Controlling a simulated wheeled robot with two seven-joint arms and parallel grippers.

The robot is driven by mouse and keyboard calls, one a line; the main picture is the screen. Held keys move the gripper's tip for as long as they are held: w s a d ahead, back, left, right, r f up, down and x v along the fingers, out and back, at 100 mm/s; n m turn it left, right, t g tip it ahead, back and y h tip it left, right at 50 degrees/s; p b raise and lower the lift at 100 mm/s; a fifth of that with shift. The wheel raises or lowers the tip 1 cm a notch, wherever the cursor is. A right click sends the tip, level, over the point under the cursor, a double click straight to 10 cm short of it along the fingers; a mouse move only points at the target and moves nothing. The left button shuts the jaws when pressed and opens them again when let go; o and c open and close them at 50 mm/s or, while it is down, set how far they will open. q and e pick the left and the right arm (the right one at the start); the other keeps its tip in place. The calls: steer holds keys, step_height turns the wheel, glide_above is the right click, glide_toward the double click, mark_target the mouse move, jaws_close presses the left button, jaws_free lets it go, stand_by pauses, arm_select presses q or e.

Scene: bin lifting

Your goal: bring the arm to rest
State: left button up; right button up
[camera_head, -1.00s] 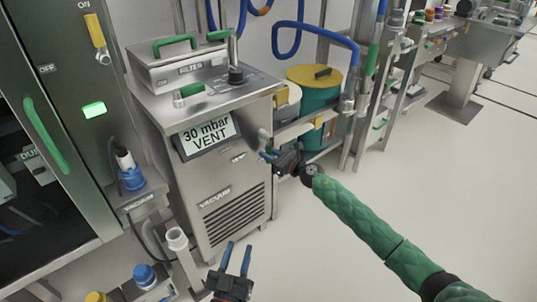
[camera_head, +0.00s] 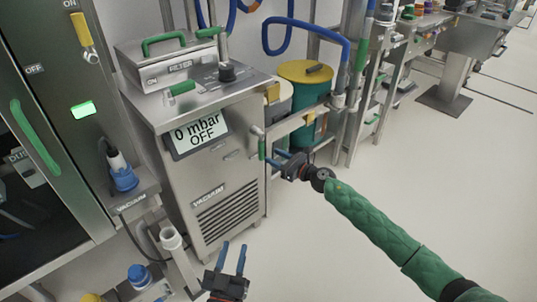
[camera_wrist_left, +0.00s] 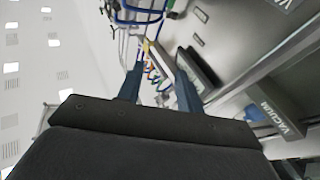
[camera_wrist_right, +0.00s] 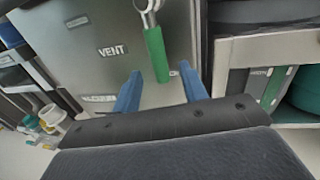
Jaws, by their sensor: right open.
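My right gripper (camera_head: 277,158) is open beside the vacuum unit (camera_head: 225,185), its blue fingers pointing left towards a lever with a green grip (camera_head: 262,149). In the right wrist view the open fingers (camera_wrist_right: 160,88) lie below the green grip (camera_wrist_right: 156,54), which hangs down from a metal pivot; nothing is held. The unit's display (camera_head: 200,133) reads "0 mbar OFF". My left gripper (camera_head: 233,260) is open and empty in front of the unit, fingers up in the head view. It also shows open in the left wrist view (camera_wrist_left: 160,80).
A teal drum with a yellow lid (camera_head: 305,80) stands behind a metal frame, close behind my right gripper. A cabinet with a green handle (camera_head: 35,138) is at left. Blue- and yellow-capped items are at the lower left. The floor (camera_head: 450,190) at right is clear.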

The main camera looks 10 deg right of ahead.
arm_select(q)
steer(key=shift+r, duration=0.65)
arm_select(e)
steer(key=shift+s+d, duration=0.3)
steer(key=shift+d, duration=0.05)
arm_select(q)
steer(key=shift+f, duration=0.1)
